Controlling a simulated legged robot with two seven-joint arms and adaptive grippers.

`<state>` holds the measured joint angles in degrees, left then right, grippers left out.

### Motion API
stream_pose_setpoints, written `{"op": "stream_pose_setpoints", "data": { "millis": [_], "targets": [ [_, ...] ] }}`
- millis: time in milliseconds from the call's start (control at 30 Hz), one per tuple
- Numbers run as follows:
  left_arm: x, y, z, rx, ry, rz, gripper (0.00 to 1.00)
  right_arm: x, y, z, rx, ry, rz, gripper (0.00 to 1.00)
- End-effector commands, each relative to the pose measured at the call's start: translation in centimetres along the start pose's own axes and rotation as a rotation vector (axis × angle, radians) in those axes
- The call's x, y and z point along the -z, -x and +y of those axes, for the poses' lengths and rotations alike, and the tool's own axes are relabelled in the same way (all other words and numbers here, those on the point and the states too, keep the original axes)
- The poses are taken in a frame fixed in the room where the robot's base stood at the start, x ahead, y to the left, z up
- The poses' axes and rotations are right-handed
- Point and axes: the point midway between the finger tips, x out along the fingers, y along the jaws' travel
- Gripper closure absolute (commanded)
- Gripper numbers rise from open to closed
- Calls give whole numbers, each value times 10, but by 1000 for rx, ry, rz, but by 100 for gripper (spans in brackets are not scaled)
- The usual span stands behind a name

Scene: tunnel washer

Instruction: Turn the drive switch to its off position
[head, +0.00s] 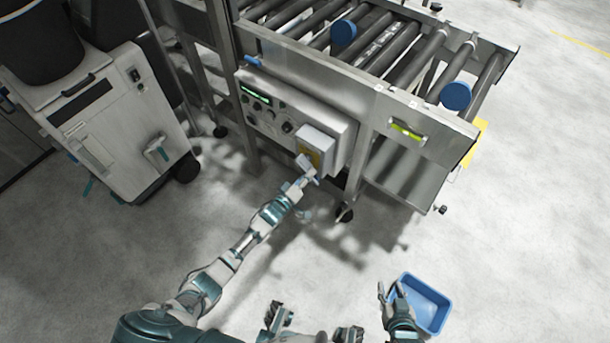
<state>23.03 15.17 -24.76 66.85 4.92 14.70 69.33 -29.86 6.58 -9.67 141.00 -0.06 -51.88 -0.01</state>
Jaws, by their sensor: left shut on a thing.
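The drive switch box (318,141) is a grey housing with a yellow face, on the right end of the control panel below the roller conveyor. My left gripper (306,169) is at the front of this box and shut on the drive switch there. The gripper covers the switch handle, so its angle cannot be told. My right gripper (391,290) is low in the view, away from the panel, with its fingers apart and nothing seen between them.
The control panel (272,116) has several knobs and a green display. The roller conveyor (375,40) stands above it. A blue bin (432,308) is on the floor beside my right gripper. A wheeled grey machine (120,120) stands at left. Floor between is clear.

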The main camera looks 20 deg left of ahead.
Motion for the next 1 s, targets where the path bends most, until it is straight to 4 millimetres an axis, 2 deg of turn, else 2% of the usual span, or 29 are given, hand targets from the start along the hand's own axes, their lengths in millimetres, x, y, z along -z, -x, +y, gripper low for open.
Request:
{"op": "stream_pose_setpoints", "data": {
  "millis": [33, 333, 633, 1000],
  "targets": [
    [10, -4, 8, -9, 43, 12, 100, -3, 4, 1, -3, 0, -29, 60],
    [11, -3, 16, -9, 317, 10, 100, -24, 11, 4, -10, 0, -145, 60],
    [14, -3, 22, -10, 522, 11, 100, -26, 10, 4, -11, -1, -152, 60],
    [17, -3, 24, -8, 629, 11, 100, -23, 9, 5, -10, 0, -140, 60]
  ]
}}
